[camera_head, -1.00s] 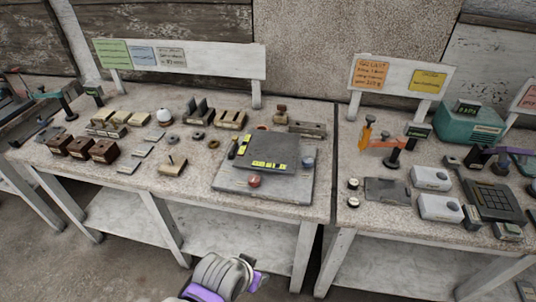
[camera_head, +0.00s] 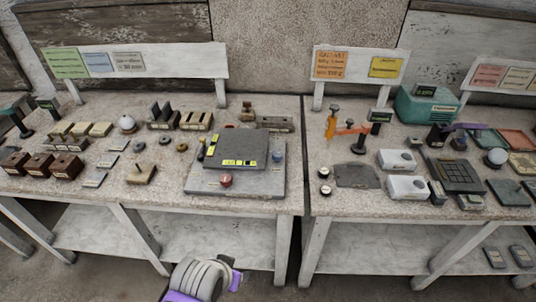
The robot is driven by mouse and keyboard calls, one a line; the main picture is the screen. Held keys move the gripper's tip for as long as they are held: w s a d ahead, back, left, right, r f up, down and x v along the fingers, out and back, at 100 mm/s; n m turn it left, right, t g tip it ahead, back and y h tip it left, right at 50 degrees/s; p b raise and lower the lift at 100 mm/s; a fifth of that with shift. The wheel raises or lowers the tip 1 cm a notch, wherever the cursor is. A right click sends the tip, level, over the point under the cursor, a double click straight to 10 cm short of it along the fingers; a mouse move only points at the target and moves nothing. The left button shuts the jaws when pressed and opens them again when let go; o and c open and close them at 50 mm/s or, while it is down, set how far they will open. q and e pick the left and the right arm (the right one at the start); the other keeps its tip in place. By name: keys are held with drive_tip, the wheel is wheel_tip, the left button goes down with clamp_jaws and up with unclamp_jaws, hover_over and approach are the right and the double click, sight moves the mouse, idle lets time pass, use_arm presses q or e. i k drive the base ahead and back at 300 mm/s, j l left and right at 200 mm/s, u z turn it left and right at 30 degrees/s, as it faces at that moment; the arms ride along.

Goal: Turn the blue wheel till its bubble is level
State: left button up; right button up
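A small blue wheel (camera_head: 277,157) stands at the right edge of a grey levelling plate (camera_head: 243,148) on the left table. A red wheel (camera_head: 225,180) is at the plate's front edge. Yellow-green vials show along the plate's front (camera_head: 238,163) and left side (camera_head: 211,150). The bubbles are too small to read. A grey and purple part of my own arm shows at the bottom edge, in front of the table and well away from the wheels.
The plate rests on a pale stone slab (camera_head: 240,190). Wooden blocks (camera_head: 66,166) and small metal parts lie to its left, and a long block (camera_head: 267,122) behind it. A gap separates the right table, holding white boxes (camera_head: 398,160), a keypad (camera_head: 455,175) and a teal device (camera_head: 425,104).

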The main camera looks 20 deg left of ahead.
sight(277, 155)
drive_tip(key=i+j+z, duration=0.6)
drive_tip(key=i+j, duration=0.05)
drive_tip(key=i, duration=0.1)
